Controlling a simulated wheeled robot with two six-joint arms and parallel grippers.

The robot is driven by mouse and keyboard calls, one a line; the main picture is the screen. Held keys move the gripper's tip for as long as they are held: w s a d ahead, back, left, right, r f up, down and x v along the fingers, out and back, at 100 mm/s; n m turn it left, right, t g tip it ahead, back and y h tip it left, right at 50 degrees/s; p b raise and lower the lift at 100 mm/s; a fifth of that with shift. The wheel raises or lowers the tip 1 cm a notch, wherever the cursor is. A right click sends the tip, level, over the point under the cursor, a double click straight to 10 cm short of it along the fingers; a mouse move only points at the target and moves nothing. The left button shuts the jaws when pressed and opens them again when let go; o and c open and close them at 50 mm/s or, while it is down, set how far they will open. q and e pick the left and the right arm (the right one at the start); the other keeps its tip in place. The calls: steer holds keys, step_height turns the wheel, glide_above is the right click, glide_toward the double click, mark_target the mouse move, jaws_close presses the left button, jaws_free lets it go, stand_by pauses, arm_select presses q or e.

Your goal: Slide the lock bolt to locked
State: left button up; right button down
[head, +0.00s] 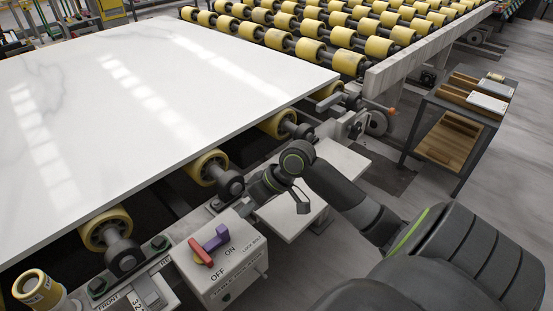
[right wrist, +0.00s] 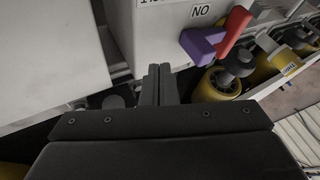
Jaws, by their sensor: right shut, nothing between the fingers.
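A pale control box (head: 215,272) stands at the slab edge, with OFF and ON marked on its top. A red handle part (head: 200,252) and a purple handle part (head: 216,238) sit there, the purple beside ON. Small lettering at the box's right edge seems to read lock bolt; I cannot tell which part is the bolt. My right gripper (head: 246,204) is behind the box. In the right wrist view its fingers (right wrist: 158,72) are together and empty, near the box's white side (right wrist: 150,35), apart from the purple handle (right wrist: 203,45). My left gripper is not in view.
A large white stone slab (head: 140,100) lies on yellow rollers (head: 207,165) along a metal frame. More rollers (head: 310,50) are behind it. A cart with wooden shelves (head: 450,140) stands at the right. Grey floor (head: 470,190) is open around it.

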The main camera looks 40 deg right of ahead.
arm_select(q)
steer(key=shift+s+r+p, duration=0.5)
steer(key=shift+p, duration=0.3)
arm_select(e)
steer(key=v, duration=0.9)
steer(key=shift+r, duration=0.35)
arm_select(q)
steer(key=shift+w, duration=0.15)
arm_select(e)
steer(key=shift+s, duration=0.1)
